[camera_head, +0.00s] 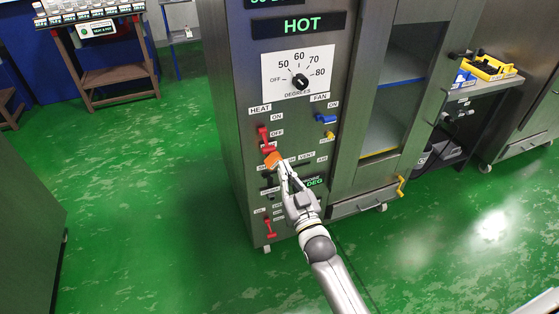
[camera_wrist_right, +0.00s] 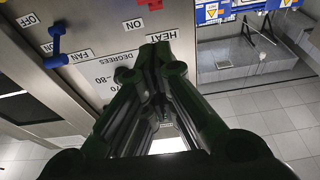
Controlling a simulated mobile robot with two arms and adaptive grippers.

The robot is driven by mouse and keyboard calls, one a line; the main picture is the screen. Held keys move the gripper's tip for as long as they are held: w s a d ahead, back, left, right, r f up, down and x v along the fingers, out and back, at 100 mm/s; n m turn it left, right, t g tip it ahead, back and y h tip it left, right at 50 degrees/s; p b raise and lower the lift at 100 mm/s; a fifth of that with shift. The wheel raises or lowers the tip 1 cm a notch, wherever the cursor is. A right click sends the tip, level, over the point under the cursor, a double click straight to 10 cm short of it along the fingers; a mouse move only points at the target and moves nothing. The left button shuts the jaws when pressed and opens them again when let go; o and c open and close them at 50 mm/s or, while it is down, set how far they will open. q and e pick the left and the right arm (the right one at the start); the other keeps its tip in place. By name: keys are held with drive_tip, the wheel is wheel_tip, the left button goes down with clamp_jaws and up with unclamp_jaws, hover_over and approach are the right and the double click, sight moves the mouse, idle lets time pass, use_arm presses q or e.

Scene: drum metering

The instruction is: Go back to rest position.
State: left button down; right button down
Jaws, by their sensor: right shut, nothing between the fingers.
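My right arm reaches up from the bottom of the head view, and its gripper (camera_head: 281,167) is at the lower front panel of a grey metal cabinet (camera_head: 234,130). Its fingers are shut and empty. The fingertips are beside an orange part (camera_head: 272,159) on the panel; I cannot tell whether they touch it. In the right wrist view the dark fingers (camera_wrist_right: 161,48) come together in front of the panel, which shows upside down. A red switch (camera_head: 263,134) is under the HEAT label, and a blue switch (camera_head: 326,118) is by FAN. My left gripper is not in view.
The dial (camera_head: 300,82) is above the switches. A glass door (camera_head: 394,85) and a yellow handle (camera_head: 400,186) are to the right. A brown wooden stand (camera_head: 117,77) is at the far left. The green floor (camera_head: 150,200) left of the cabinet is clear.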

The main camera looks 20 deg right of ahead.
drive_tip(key=s+f+g, duration=0.3)
drive_tip(key=s+f, duration=0.3)
drive_tip(key=f, duration=0.6)
drive_tip(key=s+a+f+n+g+p, duration=0.1)
drive_tip(key=s+f+g, duration=0.3)
drive_tip(key=s+f, duration=0.55)
drive_tip(key=s+f+g, duration=0.3)
drive_tip(key=s+f, duration=0.1)
drive_tip(key=f, duration=1.1)
use_arm(q)
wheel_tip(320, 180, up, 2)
drive_tip(key=shift+p, duration=0.5)
use_arm(e)
drive_tip(key=s+d+f+g, duration=0.1)
drive_tip(key=s+f+g, duration=0.2)
drive_tip(key=s, duration=0.8)
drive_tip(key=s+d+f+g, duration=0.1)
drive_tip(key=s+f+g, duration=0.2)
drive_tip(key=s+f, duration=0.3)
drive_tip(key=s+d+f+n+g, duration=0.1)
drive_tip(key=s+f, duration=0.4)
drive_tip(key=s, duration=1)
drive_tip(key=d+g, duration=0.1)
drive_tip(key=g, duration=0.1)
drive_tip(key=shift+s+f+g+h, duration=0.25)
drive_tip(key=shift+s+g+h, duration=0.05)
drive_tip(key=shift+h, duration=0.1)
drive_tip(key=shift+w, duration=0.1)
